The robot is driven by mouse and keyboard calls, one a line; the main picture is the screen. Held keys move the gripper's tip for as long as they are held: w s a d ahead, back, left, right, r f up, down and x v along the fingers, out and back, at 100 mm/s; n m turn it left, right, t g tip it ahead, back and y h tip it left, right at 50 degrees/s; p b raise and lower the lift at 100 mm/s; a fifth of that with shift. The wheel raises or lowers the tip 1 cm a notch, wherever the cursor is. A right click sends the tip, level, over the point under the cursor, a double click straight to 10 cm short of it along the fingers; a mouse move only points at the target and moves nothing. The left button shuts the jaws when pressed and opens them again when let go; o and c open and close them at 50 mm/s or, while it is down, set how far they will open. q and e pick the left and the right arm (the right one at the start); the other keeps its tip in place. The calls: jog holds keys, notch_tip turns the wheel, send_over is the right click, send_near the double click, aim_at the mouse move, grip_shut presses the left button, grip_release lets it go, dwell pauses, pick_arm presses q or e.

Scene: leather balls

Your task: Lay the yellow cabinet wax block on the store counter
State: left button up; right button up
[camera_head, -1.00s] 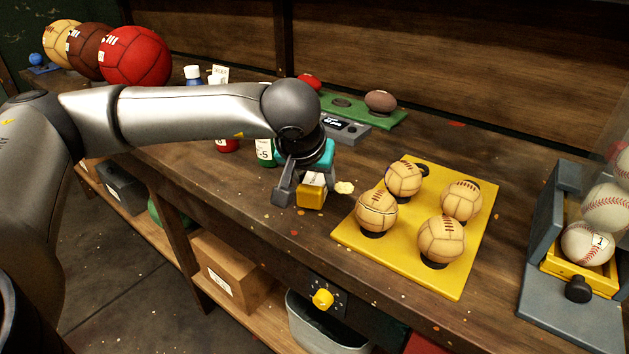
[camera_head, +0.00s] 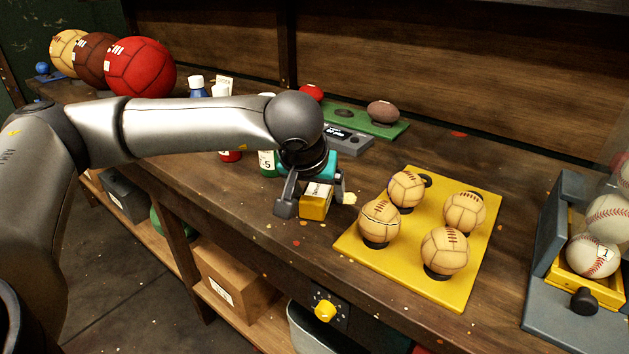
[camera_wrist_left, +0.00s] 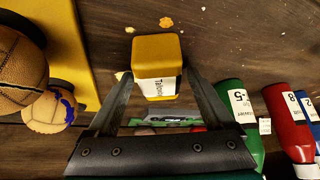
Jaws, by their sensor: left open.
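The yellow wax block (camera_head: 313,208) with a white label is on the wooden store counter (camera_head: 240,190), near its front edge. It also shows in the left wrist view (camera_wrist_left: 156,50). My left gripper (camera_head: 316,201) reaches down over the block and is open, with one finger on each side of it. In the left wrist view the fingers (camera_wrist_left: 158,78) stand apart, and gaps show beside the block. The block appears to rest on the wood; its underside is hidden. My right gripper is not in view.
A yellow board (camera_head: 350,247) with several leather balls stands right of the block. Bottles (camera_head: 267,162) stand behind my gripper, beside a grey scale (camera_head: 345,140) and a green tray (camera_head: 385,124). A grey baseball holder (camera_head: 545,245) is at the far right. Bare counter lies left of the block.

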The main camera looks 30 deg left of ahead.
pick_arm(q)
jog(key=shift+r, duration=0.2)
jog(key=p+v, duration=0.3)
jog(key=v, duration=0.9)
jog(key=shift+p, duration=0.3)
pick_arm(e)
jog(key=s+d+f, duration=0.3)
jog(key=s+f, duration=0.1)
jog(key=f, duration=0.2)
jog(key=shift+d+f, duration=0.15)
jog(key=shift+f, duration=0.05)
pick_arm(q)
jog(key=shift+f, duration=0.1)
